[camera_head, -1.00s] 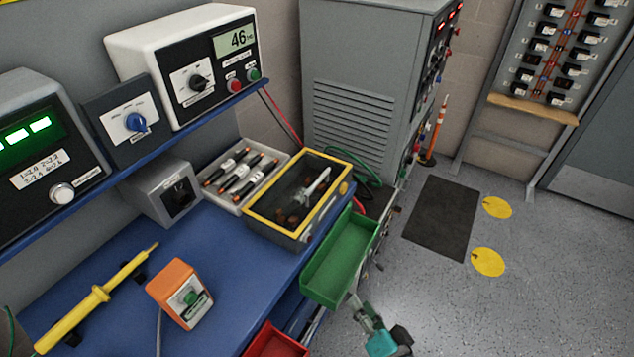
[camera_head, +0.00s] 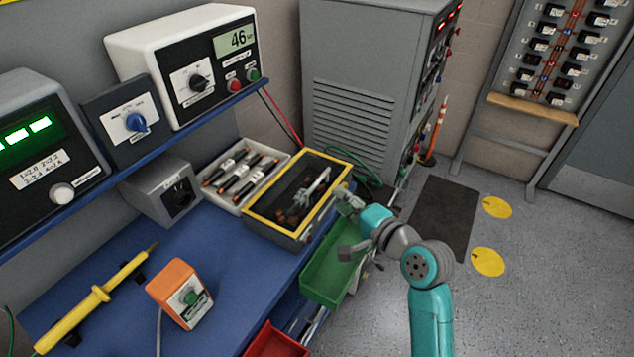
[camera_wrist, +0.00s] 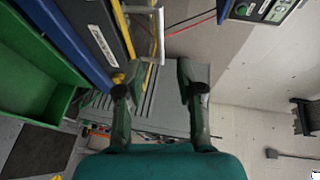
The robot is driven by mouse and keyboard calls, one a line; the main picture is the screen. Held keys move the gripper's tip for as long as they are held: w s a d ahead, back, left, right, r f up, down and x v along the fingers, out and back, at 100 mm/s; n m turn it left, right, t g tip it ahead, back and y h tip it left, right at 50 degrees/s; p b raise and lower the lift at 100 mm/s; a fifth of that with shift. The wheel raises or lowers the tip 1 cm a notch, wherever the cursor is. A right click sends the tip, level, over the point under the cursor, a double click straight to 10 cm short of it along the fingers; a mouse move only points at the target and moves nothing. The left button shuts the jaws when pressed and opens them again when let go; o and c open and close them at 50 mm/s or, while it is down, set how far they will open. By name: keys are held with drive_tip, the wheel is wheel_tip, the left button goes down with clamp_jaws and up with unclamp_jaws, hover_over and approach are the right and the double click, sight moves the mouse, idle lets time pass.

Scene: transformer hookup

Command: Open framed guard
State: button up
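The framed guard (camera_head: 262,222) is a clear panel in a yellow frame, closed on a dark box at the bench's right end. A pale handle (camera_head: 319,184) rises from its top. My gripper (camera_head: 343,226) is beside the box's right side. In the wrist view my gripper (camera_wrist: 156,74) is open, a finger on each side of the gap and nothing held. Whether a finger touches the handle I cannot tell.
A green bin (camera_head: 318,272) hangs off the bench edge below my gripper. A tray of fuse-like parts (camera_head: 212,174) sits left of the guard. A grey cabinet (camera_head: 345,85) stands behind. An orange button box (camera_head: 181,287) and yellow rod (camera_head: 97,296) lie on the bench.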

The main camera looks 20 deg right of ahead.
sight(317, 181)
drive_tip(key=x, duration=1)
drive_tip(key=shift+w, duration=0.1)
clamp_jaws()
